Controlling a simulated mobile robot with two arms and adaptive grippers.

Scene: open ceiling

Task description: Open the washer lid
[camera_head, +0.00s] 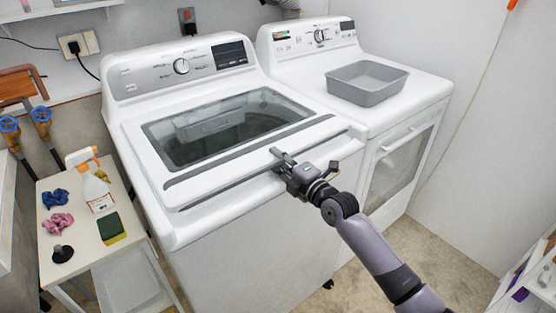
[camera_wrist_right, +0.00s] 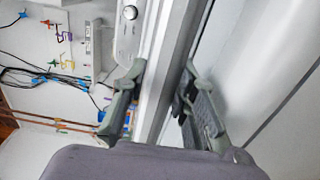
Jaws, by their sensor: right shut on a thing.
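The white washer (camera_head: 225,235) stands at the left, with a dark glass panel in its lid (camera_head: 215,158). The lid lies nearly flat over the tub, its front edge apparently slightly raised above the body, with a dark gap below. My right gripper (camera_head: 281,160) is at the lid's front edge, right of its middle. In the right wrist view, the fingers of the right gripper (camera_wrist_right: 165,105) are on both sides of the lid's edge (camera_wrist_right: 165,75), shut on it. My left gripper is not in view.
A white dryer (camera_head: 425,95) with a grey basin (camera_head: 367,92) on top stands right of the washer. A small cart (camera_head: 75,230) at the left holds a spray bottle (camera_head: 92,185), a sponge (camera_head: 111,228) and cloths. Floor is clear at the front right.

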